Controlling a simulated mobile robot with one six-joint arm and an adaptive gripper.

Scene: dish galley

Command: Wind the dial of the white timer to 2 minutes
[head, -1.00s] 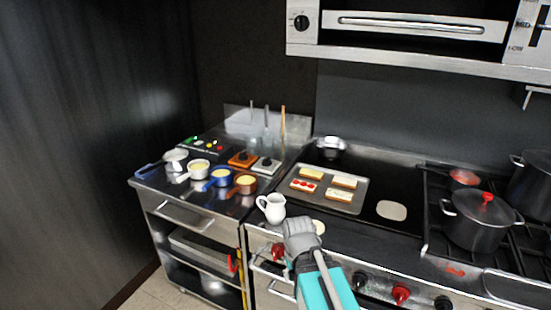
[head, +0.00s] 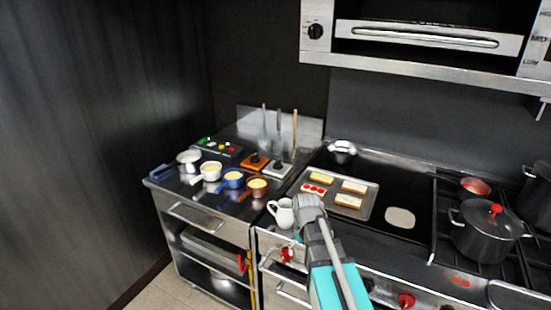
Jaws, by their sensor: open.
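The white timer (head: 277,170), a pale square block with a dark dial on top, sits on the steel side counter at the right of an orange timer (head: 254,163). Its dial setting is too small to read. My gripper (head: 306,203) is in front of the timer, nearer to me and to the right, beside a white jug (head: 281,212). It touches neither timer. Its fingers are seen from behind and show little detail; they are open and appear empty.
Several small pans (head: 234,180) stand left of the timers. Tall utensils (head: 279,130) stand behind them. A tray of toasts (head: 366,204) lies on the griddle at right. A lidded pot (head: 488,228) is on the stove. An overhead grill (head: 430,40) hangs above.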

